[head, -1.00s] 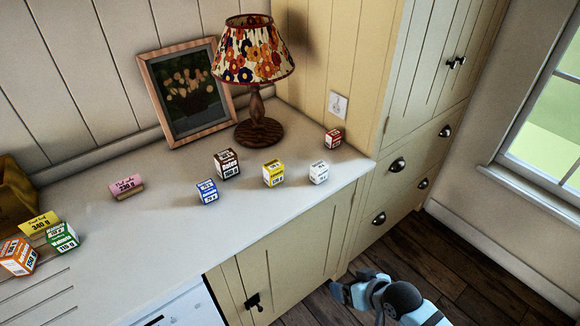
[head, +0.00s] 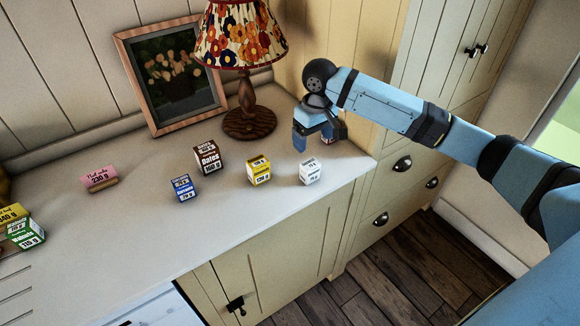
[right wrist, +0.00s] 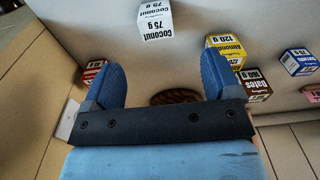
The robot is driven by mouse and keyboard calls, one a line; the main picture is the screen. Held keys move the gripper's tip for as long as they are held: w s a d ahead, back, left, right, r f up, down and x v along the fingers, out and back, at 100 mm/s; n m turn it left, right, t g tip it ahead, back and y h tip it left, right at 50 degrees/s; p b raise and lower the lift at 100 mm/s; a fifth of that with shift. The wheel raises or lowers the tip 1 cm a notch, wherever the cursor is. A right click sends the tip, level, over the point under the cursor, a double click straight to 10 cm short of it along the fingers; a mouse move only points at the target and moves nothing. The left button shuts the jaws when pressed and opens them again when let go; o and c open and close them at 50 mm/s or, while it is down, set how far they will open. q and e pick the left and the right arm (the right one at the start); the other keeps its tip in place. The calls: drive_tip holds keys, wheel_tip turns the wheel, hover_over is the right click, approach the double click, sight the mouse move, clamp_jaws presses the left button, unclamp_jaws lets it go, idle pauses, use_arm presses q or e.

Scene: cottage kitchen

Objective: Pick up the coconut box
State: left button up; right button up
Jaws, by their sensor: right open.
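The coconut box (head: 310,172) is a small white box with dark print, standing on the counter near its right front corner. It also shows in the right wrist view (right wrist: 155,20), labelled "Coconut 75 g", beyond and between the fingertips. My right gripper (head: 318,138) is above the counter just behind the box. In the right wrist view its two blue fingers (right wrist: 158,82) are spread apart with nothing between them. The gripper and the box are apart. My left gripper is in no view.
A yellow almond box (head: 259,170), a brown dates box (head: 209,157) and a blue box (head: 183,187) stand to the left. A red box (right wrist: 94,70) is close by my right gripper. A lamp (head: 249,122) and a framed picture (head: 176,78) stand behind. The counter's front edge is near.

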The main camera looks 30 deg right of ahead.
sight(311, 164)
drive_tip(key=f, duration=0.6)
drive_tip(key=shift+w+d+f, duration=0.15)
drive_tip(key=shift+w+d, duration=0.05)
drive_tip(key=shift+w, duration=0.1)
drive_tip(key=shift+w+f+p, duration=0.15)
drive_tip(key=shift+f, duration=1.4)
drive_tip(key=shift+w+f+p, duration=0.1)
drive_tip(key=shift+f+p, duration=0.05)
drive_tip(key=shift+f, duration=1.4)
drive_tip(key=c, duration=1)
